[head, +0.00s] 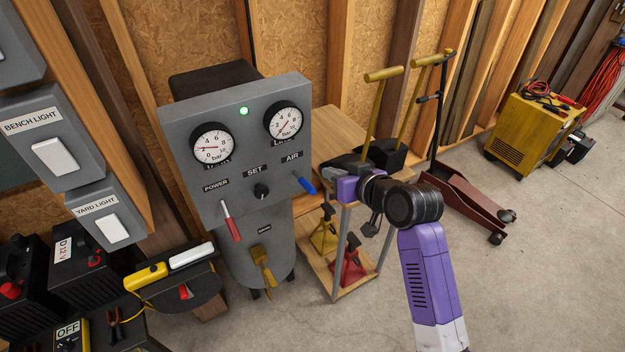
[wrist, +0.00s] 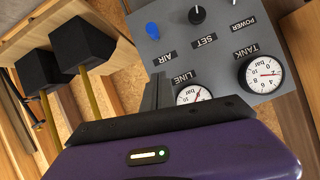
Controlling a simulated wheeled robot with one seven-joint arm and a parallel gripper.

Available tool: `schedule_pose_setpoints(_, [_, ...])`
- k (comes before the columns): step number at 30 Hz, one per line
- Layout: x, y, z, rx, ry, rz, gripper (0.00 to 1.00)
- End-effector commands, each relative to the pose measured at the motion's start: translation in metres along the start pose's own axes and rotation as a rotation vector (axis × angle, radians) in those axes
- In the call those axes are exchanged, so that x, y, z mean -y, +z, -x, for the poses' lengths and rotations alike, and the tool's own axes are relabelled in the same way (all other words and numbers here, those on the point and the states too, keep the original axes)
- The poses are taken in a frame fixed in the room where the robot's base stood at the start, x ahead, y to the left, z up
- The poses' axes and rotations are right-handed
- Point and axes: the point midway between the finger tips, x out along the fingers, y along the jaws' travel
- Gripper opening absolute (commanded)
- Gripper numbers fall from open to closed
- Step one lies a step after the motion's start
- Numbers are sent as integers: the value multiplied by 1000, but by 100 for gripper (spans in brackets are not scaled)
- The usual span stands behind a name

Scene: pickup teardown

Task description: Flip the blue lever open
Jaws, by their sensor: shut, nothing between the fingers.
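The blue lever (head: 306,186) sits under the AIR label on the grey compressor panel (head: 180,125), slanting down to the right in the head view. In the wrist view, where the panel appears upside down, the blue lever (wrist: 152,30) is near the top, seen nearly end-on. My gripper (head: 328,171) is shut and empty, just to the right of the lever in the head view. In the wrist view my gripper's fingers (wrist: 158,90) point toward the panel between the lever and the LINE gauge (wrist: 194,96). Some space shows between the fingertips and the lever there.
A red lever (head: 231,222) hangs under POWER and a black SET knob (head: 261,191) sits mid-panel. A yellow lever (head: 263,265) is on the tank below. A wooden cart (head: 336,128) stands behind my gripper. Open concrete floor (head: 530,270) lies to the right.

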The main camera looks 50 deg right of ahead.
Motion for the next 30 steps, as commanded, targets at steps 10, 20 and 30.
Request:
schedule_pose_setpoints(10, [1,-2,-64,1,-1,1,0])
schedule_pose_setpoints(20, [0,26,-95,3,-1,-1,0])
schedule_pose_setpoints(30, [0,39,-99,-1,0,1,0])
